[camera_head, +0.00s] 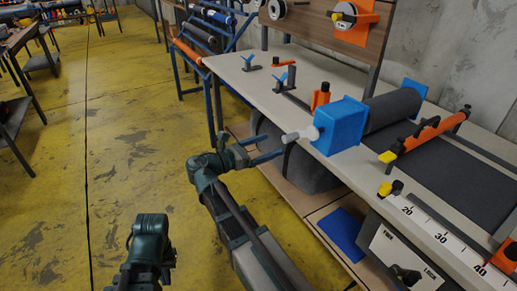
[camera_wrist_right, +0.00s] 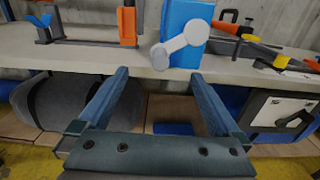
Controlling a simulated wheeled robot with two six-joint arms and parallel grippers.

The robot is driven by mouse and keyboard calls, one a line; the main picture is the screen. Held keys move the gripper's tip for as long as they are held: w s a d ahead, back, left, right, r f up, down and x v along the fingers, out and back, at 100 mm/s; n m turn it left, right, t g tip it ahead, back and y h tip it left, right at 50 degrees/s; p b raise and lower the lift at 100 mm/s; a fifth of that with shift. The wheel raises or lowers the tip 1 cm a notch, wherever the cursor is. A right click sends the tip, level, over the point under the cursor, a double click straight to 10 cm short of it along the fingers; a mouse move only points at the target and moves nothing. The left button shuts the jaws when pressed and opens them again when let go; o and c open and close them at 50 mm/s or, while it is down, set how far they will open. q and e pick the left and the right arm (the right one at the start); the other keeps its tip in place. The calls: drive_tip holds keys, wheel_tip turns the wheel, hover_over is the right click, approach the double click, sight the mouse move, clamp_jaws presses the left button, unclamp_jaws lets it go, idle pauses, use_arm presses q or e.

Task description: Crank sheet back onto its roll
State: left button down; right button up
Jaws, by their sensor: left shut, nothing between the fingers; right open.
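The pale crank (camera_head: 300,135) sticks out from the side of a blue block (camera_head: 342,125) at the bench's near edge. In the right wrist view the crank (camera_wrist_right: 182,44) slants, with a round knob at each end. The dark grey roll (camera_head: 392,110) runs behind the block, and the grey sheet (camera_head: 435,172) lies flat across the bench from it. My right gripper (camera_head: 274,146) is open and empty, its fingers pointing at the crank from just short of it. My left gripper (camera_head: 150,245) is low at the bottom left, shut and away from the bench.
An orange-handled bar (camera_head: 430,132) crosses the sheet. A numbered scale (camera_head: 440,235) and a panel with a black knob (camera_head: 400,265) are at the bench's front right. A large dark roll (camera_head: 310,172) sits under the bench. The yellow floor at left is open.

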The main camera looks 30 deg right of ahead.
sight(284, 141)
drive_tip(key=shift+w+d, duration=0.2)
drive_tip(key=shift+d, duration=1.95)
drive_tip(key=shift+w+d, duration=0.15)
drive_tip(key=shift+d, duration=2)
drive_tip(key=c, duration=1.4)
drive_tip(key=shift+s+f, duration=0.1)
drive_tip(key=shift+c, duration=0.2)
